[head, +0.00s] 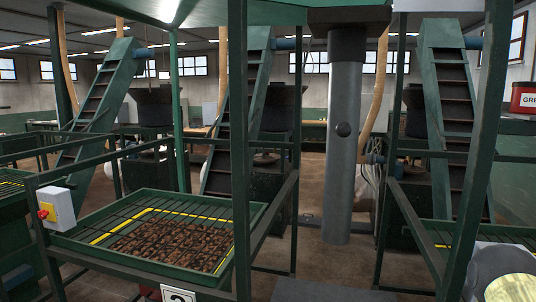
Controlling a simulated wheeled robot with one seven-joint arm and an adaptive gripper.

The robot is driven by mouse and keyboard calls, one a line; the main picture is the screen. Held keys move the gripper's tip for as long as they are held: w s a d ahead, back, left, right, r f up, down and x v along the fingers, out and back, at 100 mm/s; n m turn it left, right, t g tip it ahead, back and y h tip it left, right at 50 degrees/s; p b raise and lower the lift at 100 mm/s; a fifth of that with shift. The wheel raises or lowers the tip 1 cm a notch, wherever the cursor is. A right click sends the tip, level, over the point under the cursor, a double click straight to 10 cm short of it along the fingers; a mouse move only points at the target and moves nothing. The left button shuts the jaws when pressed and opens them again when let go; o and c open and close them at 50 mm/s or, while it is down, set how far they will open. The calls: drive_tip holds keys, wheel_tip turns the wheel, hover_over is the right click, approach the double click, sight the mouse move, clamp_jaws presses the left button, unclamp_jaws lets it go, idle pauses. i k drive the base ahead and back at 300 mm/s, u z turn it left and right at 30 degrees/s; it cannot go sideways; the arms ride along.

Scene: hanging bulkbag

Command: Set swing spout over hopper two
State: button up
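The swing spout (344,185) is a grey metal pipe hanging upright from a dark collar under the green overhead frame, right of centre in the head view. My gripper is not in view.
A second grated hopper (458,240) shows partly at right. A switch box (56,208) with a red button is at left. Stepped conveyors (235,130) rise behind. A red container (523,97) is at far right.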

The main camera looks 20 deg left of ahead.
sight(347, 47)
drive_tip(key=u, duration=0.2)
drive_tip(key=i, duration=1.25)
drive_tip(key=z, duration=0.1)
